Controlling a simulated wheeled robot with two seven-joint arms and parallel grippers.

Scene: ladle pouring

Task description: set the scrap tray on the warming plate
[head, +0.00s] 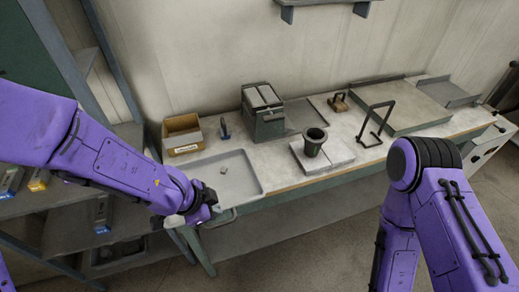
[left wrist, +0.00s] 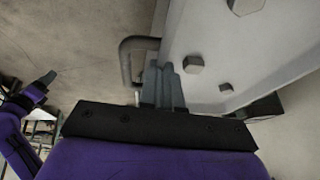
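The scrap tray (head: 240,187) is a shallow pale grey tray at the left front of the workbench, with a small grey scrap in it. In the left wrist view the tray (left wrist: 215,75) shows several scraps and a dark bent handle (left wrist: 127,60). My left gripper (head: 203,207) is at its front left corner; its fingers (left wrist: 162,85) look shut on the tray's rim beside the handle. The broad flat grey plate (head: 400,108) at the right may be the warming plate; I cannot tell for sure. My right gripper (left wrist: 42,82) shows small at the left wrist view's edge, state unclear.
A cardboard box (head: 183,135) and a dark green metal box (head: 263,110) stand behind the tray. A dark pot (head: 314,142) stands on pale slabs (head: 335,158). A black frame stand (head: 374,125) is right of it. Shelving stands at the left.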

